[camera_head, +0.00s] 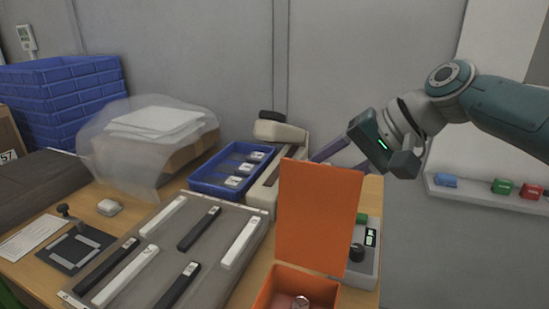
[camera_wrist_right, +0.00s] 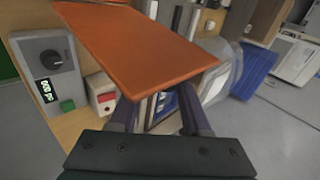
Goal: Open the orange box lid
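The orange box (camera_head: 265,297) stands at the front right of the table, cut off by the bottom edge of the head view. Its orange lid (camera_head: 318,215) stands roughly upright, and the box's mouth is uncovered. A small round metallic thing (camera_head: 300,302) shows inside. My right gripper (camera_head: 337,160) is at the lid's upper right, with its fingertips partly hidden by the lid. In the right wrist view the fingers (camera_wrist_right: 155,105) are spread apart with nothing between them, and the lid (camera_wrist_right: 135,45) lies across just beyond them. I cannot tell whether they touch it. My left gripper is not in view.
A grey device with a black knob (camera_head: 357,252) stands right of the lid. A tray of black and white bars (camera_head: 215,285) lies left of the box. A blue bin (camera_head: 205,180) and a beige device (camera_head: 280,130) stand behind. Blue crates (camera_head: 65,95) are stacked at far left.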

